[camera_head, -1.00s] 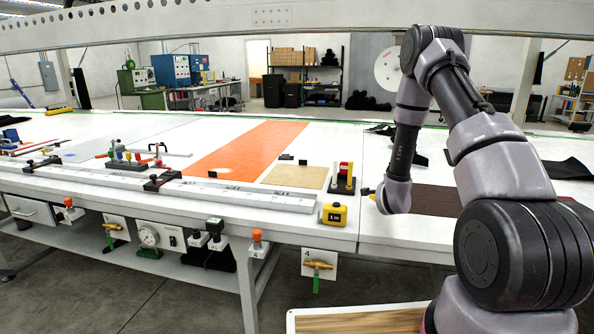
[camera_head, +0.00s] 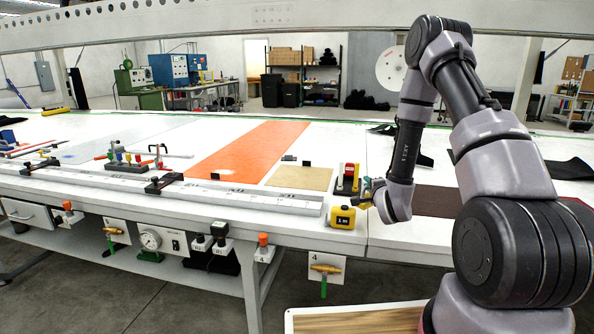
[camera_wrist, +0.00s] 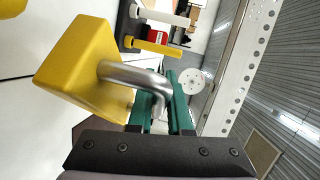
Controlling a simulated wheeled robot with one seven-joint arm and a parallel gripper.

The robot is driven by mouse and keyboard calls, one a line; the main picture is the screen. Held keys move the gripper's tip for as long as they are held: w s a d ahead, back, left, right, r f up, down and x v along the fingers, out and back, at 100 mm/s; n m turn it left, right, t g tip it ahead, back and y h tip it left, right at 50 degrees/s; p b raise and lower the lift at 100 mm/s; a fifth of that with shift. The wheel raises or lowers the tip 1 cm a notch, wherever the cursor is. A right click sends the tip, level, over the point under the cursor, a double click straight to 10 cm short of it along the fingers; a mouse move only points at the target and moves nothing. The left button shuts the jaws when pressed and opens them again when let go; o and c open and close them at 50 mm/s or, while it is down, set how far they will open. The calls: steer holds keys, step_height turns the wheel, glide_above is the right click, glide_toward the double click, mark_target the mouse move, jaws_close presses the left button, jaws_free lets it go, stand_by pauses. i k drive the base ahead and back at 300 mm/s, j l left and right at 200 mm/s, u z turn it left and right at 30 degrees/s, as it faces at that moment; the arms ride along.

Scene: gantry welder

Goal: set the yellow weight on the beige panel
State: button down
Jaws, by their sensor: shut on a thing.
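The yellow weight (camera_wrist: 72,65) is a block with a bent metal handle, large at the left of the wrist view. My gripper (camera_wrist: 164,95) has green fingers shut on that handle. In the head view my gripper (camera_head: 370,190) is low over the table, right of the beige panel; the weight is mostly hidden there. The beige panel (camera_head: 300,178) lies flat on the table, right of the orange strip, with a small black piece at its back edge. I cannot tell whether the weight touches the table.
A black stand (camera_head: 347,181) with red and yellow parts stands between panel and gripper. A yellow tape measure (camera_head: 341,217) sits at the table's front edge. A long metal rail (camera_head: 240,200) runs in front of the panel. The orange strip (camera_head: 250,150) looks mostly clear.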

mark_target(303, 172)
steer(key=i+j, duration=0.2)
steer(key=j, duration=0.15)
steer(key=i+j, duration=0.2)
steer(key=j, duration=0.15)
steer(key=i+j+z, duration=0.1)
steer(key=j, duration=0.25)
steer(key=i+j, duration=0.25)
steer(key=j, duration=0.15)
steer(key=i+j, duration=0.2)
steer(key=j, duration=0.15)
